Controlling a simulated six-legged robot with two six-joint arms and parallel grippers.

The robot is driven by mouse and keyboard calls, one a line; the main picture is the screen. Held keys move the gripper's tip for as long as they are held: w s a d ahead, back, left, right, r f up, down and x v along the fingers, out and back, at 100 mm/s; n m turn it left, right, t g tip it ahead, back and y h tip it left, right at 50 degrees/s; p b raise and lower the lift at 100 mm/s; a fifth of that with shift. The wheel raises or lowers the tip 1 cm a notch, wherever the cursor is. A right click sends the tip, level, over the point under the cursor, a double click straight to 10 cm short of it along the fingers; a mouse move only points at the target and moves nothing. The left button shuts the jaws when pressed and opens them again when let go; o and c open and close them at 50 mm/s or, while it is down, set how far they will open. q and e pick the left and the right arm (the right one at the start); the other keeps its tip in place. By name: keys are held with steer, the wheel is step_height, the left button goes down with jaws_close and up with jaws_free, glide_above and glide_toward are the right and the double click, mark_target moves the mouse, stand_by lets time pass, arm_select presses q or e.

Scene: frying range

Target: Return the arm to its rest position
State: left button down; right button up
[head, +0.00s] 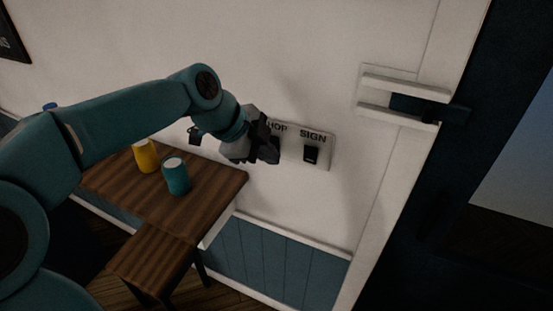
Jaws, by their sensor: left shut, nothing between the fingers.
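My left arm comes in from the left, raised and reaching across in front of the wall. My left gripper (268,150) is shut and empty. It is in front of a white switch plate (325,150) and hides its left part. The plate carries the lettering "HOP", partly covered, and "SIGN", with a black switch (311,153) under "SIGN". I cannot tell whether the gripper touches the plate. My right gripper is not in view.
Below my left arm is a wooden table (215,185) with a yellow cup (146,156) and a teal cup (177,178). A wooden bench (150,262) stands in front. A door frame (400,170) with a white bracket (405,84) is at right.

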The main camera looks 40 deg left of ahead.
arm_select(q)
steer(key=w+d+f+n+g, duration=0.15)
steer(key=d+f+n, duration=0.3)
steer(key=f, duration=0.95)
steer(key=w+d+f+n+g, duration=0.1)
steer(key=d+f+n+g, duration=0.3)
steer(key=f, duration=0.9)
steer(key=s+d+f+n, duration=0.4)
steer(key=s+d+f, duration=0.2)
steer(key=s+f, duration=0.2)
steer(key=s+d+f+n+h, duration=0.1)
steer(key=s+d+f+n, duration=0.2)
steer(key=s+d+f, duration=0.3)
steer(key=s+f+g, duration=0.1)
steer(key=s+f, duration=0.2)
steer(key=shift+f+n, duration=0.25)
steer(key=shift+n, duration=0.1)
